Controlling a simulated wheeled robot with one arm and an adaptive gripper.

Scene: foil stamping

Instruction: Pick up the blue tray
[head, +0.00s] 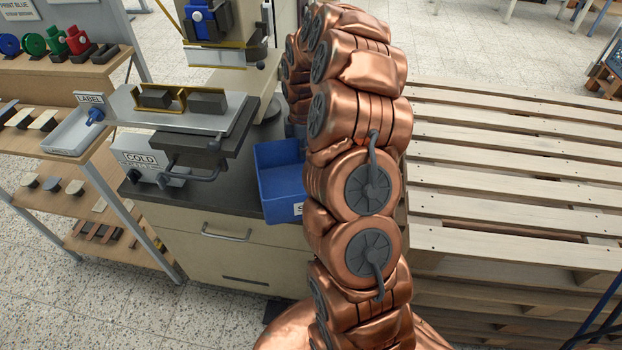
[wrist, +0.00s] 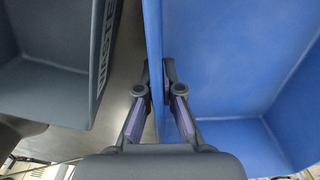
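The blue tray (head: 278,178) sits on the dark counter top, partly hidden behind my copper-coloured arm in the head view. A white label shows at its lower front corner, mostly covered. In the wrist view the blue tray (wrist: 225,60) fills the right side and looks empty. My gripper (wrist: 157,72) straddles the tray's left wall, one finger outside and one inside. The fingertips are close together with the wall between them, and appear shut on it. My gripper is hidden behind the arm in the head view.
A dark grey bin (wrist: 45,85), its lettering partly readable, stands left of the tray. Wooden pallets (head: 510,160) are stacked right; shelves (head: 62,82) stand left.

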